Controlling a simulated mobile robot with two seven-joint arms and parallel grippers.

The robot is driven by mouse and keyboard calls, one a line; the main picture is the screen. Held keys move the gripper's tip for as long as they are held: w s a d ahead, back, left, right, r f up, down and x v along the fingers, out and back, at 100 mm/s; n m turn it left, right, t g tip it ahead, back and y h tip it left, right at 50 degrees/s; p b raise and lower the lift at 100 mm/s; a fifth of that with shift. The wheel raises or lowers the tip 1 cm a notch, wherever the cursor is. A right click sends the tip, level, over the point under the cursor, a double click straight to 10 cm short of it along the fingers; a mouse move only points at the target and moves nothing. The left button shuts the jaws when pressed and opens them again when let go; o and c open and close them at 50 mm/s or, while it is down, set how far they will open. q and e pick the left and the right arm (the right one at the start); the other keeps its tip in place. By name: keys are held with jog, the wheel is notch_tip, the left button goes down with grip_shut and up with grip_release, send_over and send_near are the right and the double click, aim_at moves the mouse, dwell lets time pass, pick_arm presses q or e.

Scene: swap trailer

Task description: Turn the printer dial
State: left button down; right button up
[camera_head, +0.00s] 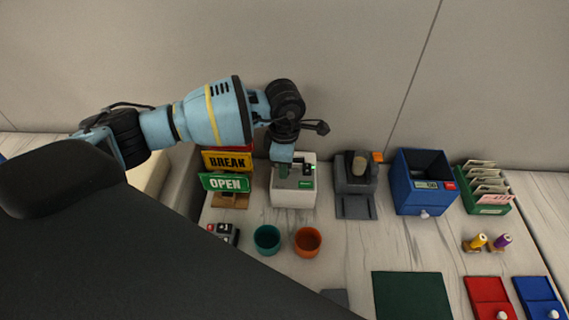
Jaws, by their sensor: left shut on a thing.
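The printer (291,199) is a small white box with a dark top panel and a green light, standing at the back of the counter left of centre. My left gripper (283,170) reaches in from the left and points down at the printer's top panel. Its fingers are shut on a small part there, which appears to be the printer dial. The dial itself is mostly hidden by the fingers, so its angle cannot be told. My right gripper is not in view.
OPEN and BREAK signs (224,183) stand close left of the printer. A dark grey device (355,205) and a blue drawer box (407,199) stand to its right. Teal (267,239) and orange (308,242) cups stand in front. The wall is close behind.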

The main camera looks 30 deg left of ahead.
pick_arm(q)
jog(key=c, duration=1.3)
grip_release()
jog(key=shift+o, duration=0.2)
jog(key=shift+r, duration=3.9)
